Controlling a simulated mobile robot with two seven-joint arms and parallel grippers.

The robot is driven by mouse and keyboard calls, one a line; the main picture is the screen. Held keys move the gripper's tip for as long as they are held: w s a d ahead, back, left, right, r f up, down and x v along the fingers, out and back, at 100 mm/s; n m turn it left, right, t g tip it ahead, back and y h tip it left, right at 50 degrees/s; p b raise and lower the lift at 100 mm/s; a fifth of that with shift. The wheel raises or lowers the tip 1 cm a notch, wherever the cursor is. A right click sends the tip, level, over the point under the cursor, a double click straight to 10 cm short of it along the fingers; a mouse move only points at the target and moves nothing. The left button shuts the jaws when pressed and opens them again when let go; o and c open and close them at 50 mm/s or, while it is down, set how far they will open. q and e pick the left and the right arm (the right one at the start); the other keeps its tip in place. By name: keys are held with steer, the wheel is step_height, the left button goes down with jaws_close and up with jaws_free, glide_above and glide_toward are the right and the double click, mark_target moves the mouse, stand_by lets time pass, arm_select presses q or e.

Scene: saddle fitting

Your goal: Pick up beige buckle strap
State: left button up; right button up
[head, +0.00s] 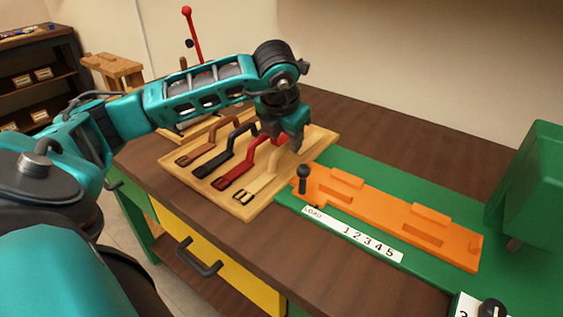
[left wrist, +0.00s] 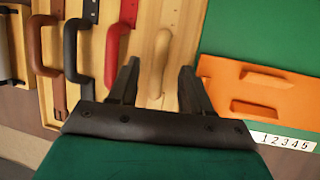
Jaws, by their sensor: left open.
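The beige buckle strap (head: 257,188) lies at the right end of a row of straps on a wooden board (head: 226,203), with its dark-framed buckle at the near end. In the left wrist view its raised beige handle (left wrist: 160,62) stands between and just beyond my open left fingers (left wrist: 155,88). In the head view my left gripper (head: 289,143) points down over the far part of the beige strap and hides some of it. The fingers hold nothing. My right gripper is in neither view.
Red (head: 235,175), black (head: 225,160) and brown (head: 200,148) straps lie left of the beige one. An orange fixture (head: 380,215) on a green base (head: 335,165) stands right of the board, with a dark knob (head: 303,173) near its left end. A green block (head: 530,185) stands at far right.

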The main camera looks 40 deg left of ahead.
mark_target(286, 144)
arm_select(q)
steer(key=shift+x, duration=1.55)
steer(key=shift+c, duration=0.3)
jaws_close()
